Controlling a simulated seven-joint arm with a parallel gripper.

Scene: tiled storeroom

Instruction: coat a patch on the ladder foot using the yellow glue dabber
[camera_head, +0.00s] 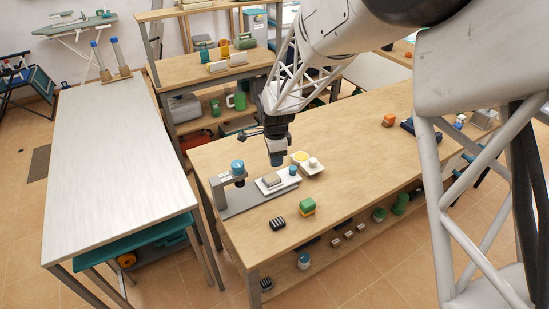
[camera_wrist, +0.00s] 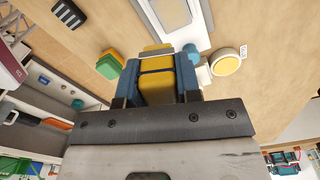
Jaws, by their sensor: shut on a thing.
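My gripper (camera_head: 277,158) points down above the wooden bench. In the wrist view its blue fingers (camera_wrist: 158,78) are shut on the yellow glue dabber (camera_wrist: 157,84). The dabber is hard to make out in the head view. Below, a pale grey piece (camera_head: 272,181), which looks like the ladder foot, lies on a white plate (camera_head: 262,188); it also shows at the top of the wrist view (camera_wrist: 172,12). My gripper is apart from it. A round dish with yellow content (camera_head: 300,156) sits just beyond; it also shows in the wrist view (camera_wrist: 227,65).
A grey stand with a blue knob (camera_head: 237,167) is left of the plate. A green-and-yellow block (camera_head: 307,207) and a black ribbed item (camera_head: 277,223) lie in front. A small blue-topped thing (camera_head: 293,170) stands by the plate. The bench to the right is mostly clear.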

